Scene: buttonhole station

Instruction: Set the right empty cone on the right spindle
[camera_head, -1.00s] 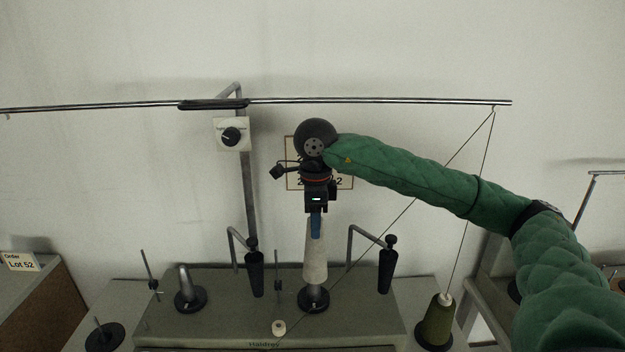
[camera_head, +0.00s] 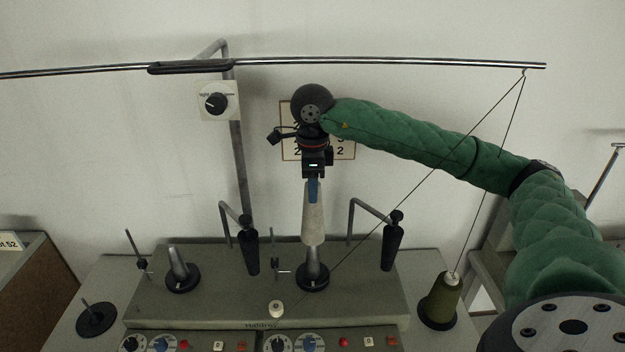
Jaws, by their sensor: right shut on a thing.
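My right gripper (camera_head: 313,188) points down with its blue-tipped fingers shut on the top of a pale, empty cone (camera_head: 313,218). The cone hangs roughly upright. The right spindle (camera_head: 313,262) is a grey tapered post on a round black base (camera_head: 313,282) on the machine top. In the picture the cone's lower end lies in line with the spindle's tip, just above it. I cannot tell from this one view whether they touch or differ in depth. The left spindle (camera_head: 178,264) stands bare to the left. My left gripper is not in view.
Black tension posts (camera_head: 249,252) and (camera_head: 392,247) on bent rods stand on both sides of the right spindle. A green thread cone (camera_head: 440,303) stands at right, its thread running up to the overhead rail (camera_head: 400,63). A white button-like knob (camera_head: 276,309) is in front.

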